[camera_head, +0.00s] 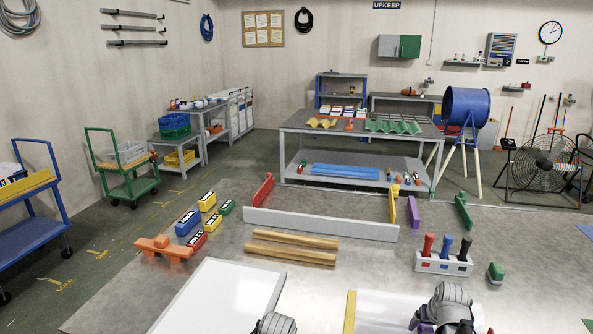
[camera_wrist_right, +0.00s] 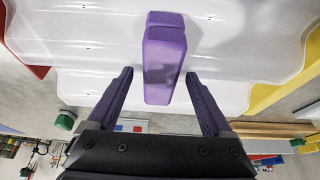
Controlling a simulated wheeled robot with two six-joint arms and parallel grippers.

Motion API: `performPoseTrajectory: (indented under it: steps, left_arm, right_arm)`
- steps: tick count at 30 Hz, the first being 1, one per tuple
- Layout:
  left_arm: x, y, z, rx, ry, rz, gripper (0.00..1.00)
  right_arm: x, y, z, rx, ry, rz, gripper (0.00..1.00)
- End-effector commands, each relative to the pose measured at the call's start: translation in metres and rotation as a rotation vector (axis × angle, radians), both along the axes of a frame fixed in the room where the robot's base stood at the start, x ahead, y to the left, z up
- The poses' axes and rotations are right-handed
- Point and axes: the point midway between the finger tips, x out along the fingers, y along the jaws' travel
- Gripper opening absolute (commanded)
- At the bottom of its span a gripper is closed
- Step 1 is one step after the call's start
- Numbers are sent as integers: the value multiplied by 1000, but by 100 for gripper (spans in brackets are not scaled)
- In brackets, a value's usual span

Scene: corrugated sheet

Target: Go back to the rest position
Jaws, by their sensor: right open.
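My right gripper (camera_wrist_right: 158,76) is open in the right wrist view, with one dark purple finger on each side of a purple block (camera_wrist_right: 164,62). A gap shows between each finger and the block. The block lies against a white sheet (camera_wrist_right: 100,42). In the head view my right wrist (camera_head: 450,308) is at the bottom right, over a white panel (camera_head: 388,308); its fingers are mostly hidden. Only a grey rounded part of my left arm shows at the bottom edge, near another white panel (camera_head: 222,298); the left fingers are out of frame.
The grey table holds a long grey bar (camera_head: 320,223), wooden strips (camera_head: 292,247), an orange stand (camera_head: 165,248), small coloured boxes (camera_head: 197,240) and a rack of coloured-handled tools (camera_head: 443,262). A yellow strip (camera_head: 349,312) edges the right panel. Bare table lies between the strips and rack.

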Motion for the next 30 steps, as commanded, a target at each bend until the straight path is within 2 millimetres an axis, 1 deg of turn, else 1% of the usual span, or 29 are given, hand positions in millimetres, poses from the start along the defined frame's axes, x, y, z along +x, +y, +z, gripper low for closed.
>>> performPoseTrajectory:
  steps: [1, 2, 14, 20, 30]
  left_arm:
    - [0, 0, -5, 0, 0, 0, 100]
    - [0, 0, -6, 0, 0, 0, 100]
    - [0, 0, -4, -1, -1, -1, 100]
    - [-1, -3, 8, -13, -3, -8, 100]
    - [-4, -10, 36, -50, -12, -28, 100]
  right_arm:
    - [2, 0, -5, 0, 1, 0, 84]
    - [2, -1, -6, 0, 2, 0, 84]
    - [3, 0, -4, 0, 3, 3, 84]
    - [11, 9, 8, -8, 5, 35, 84]
    - [31, 36, 37, -38, 13, 136, 84]
